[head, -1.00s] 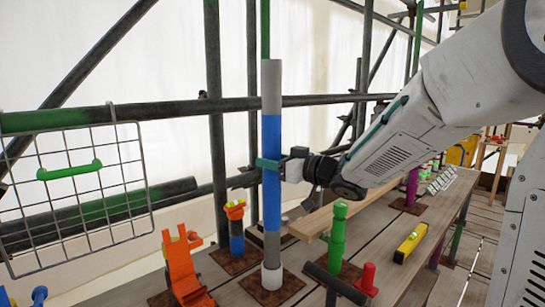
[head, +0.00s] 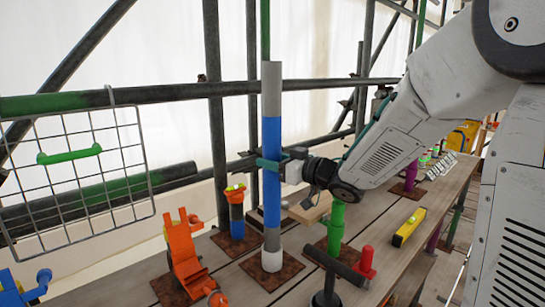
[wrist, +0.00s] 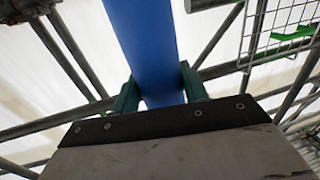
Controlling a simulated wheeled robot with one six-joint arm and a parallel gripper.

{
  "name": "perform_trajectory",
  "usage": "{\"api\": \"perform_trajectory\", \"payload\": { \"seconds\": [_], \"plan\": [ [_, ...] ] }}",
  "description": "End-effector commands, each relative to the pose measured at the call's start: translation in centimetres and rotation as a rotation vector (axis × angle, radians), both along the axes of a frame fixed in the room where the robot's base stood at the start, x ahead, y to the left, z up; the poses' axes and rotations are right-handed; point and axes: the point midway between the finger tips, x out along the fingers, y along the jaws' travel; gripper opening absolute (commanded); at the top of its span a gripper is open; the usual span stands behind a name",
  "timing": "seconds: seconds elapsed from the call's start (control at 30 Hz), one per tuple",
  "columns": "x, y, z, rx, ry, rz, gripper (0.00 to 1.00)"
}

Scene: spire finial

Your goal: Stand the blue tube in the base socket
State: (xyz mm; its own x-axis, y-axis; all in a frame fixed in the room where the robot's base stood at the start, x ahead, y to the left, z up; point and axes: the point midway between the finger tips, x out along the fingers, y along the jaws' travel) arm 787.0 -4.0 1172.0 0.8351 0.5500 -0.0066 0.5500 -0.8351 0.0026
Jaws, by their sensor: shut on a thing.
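The blue tube (head: 271,195) stands upright, with a grey section at its top and another at its foot. The base socket (head: 271,261) is a short pale collar on a rusty square plate on the plank bench. The tube's grey foot meets the collar in line with it and appears to be inside its mouth; how deep is hidden. My gripper (head: 270,164) is shut on the blue section around mid-height, coming from the right. In the wrist view its teal fingers (wrist: 160,96) press both sides of the blue tube (wrist: 148,45).
An orange chair-shaped piece (head: 186,260), an orange-topped blue post (head: 236,210), a green post (head: 336,228) and a dark mallet-like piece (head: 335,266) stand close around the socket. A wire basket (head: 75,178) hangs at left. A yellow level (head: 409,228) lies at right.

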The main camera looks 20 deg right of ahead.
Motion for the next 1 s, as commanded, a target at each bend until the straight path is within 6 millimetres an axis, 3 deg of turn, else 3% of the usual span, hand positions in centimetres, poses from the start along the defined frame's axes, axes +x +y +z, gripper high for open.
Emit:
{"api": "perform_trajectory", "payload": {
  "seconds": [0.5, 1.0],
  "plan": [
    [0.0, 0.0, -1.9, 0.002, -0.003, 0.000, 0.00],
    [0.0, 0.0, -2.3, 0.001, -0.004, 0.000, 0.00]
  ]
}}
